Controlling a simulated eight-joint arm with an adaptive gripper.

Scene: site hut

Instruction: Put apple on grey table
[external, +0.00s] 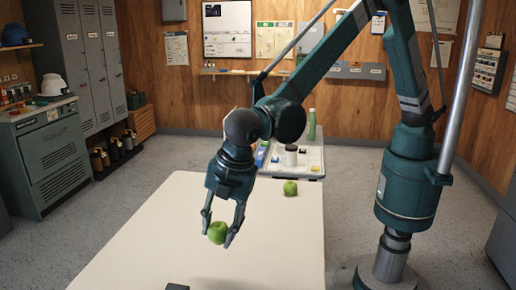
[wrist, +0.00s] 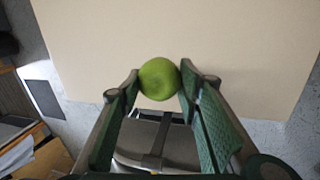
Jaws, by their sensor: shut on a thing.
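My gripper (external: 217,228) is shut on a green apple (external: 217,233), held between its two fingertips over the large pale table (external: 170,245). In the wrist view the apple (wrist: 159,79) sits between the fingertips, with the pale tabletop (wrist: 230,40) beyond it. I cannot tell exactly how high the apple is above the tabletop. A second green apple (external: 290,188) rests near the far right end of the pale table, apart from my gripper. Behind it stands a smaller light-grey table (external: 312,160), partly hidden by my arm.
A small dark object (external: 177,287) shows at the bottom edge. Most of the pale tabletop is clear. A teal cabinet (external: 55,160) stands at the left.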

